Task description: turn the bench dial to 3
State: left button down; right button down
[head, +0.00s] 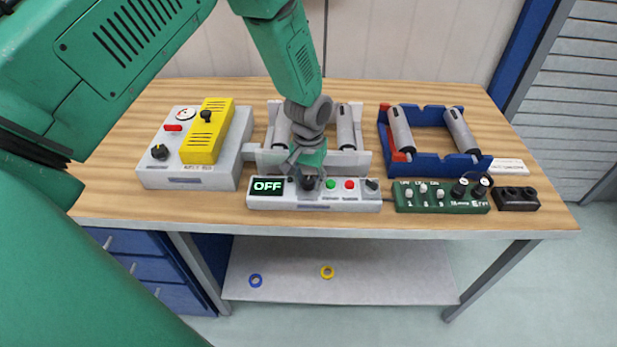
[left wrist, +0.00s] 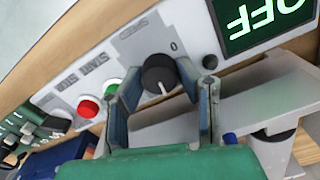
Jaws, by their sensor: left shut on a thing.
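The bench dial is a round black knob (head: 308,183) on the front of a light grey control box (head: 345,205). It also shows in the left wrist view (left wrist: 158,72), with a white pointer line at its lower side and a printed 0 beside it; other marks are hard to read. My left gripper (head: 308,172) comes down from above onto the dial. In the left wrist view its two fingers (left wrist: 157,80) stand on either side of the knob, shut on it. The box's display (head: 268,186) reads OFF. My right gripper is not in view.
Green and red buttons (head: 349,185) and another black knob (head: 372,184) sit right of the dial. A grey-and-yellow box (head: 160,175) stands left, a green switch panel (head: 440,203) right. Roller stands (head: 430,165) are behind. Bare wood (head: 110,200) shows at the left.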

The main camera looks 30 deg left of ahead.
aim_at(308, 179)
pick_arm(q)
jog(key=m, duration=0.5)
jog(key=shift+s+d+f+m+p, duration=0.1)
jog(key=shift+s+m+p, duration=0.1)
jog(key=shift+m+p, duration=0.1)
jog(key=shift+m, duration=2.1)
jog(key=c, duration=1.2)
grip_release()
jog(key=shift+w, duration=0.1)
jog(key=shift+r, duration=0.4)
notch_tip(308, 179, up, 11)
jog(key=shift+r, duration=0.1)
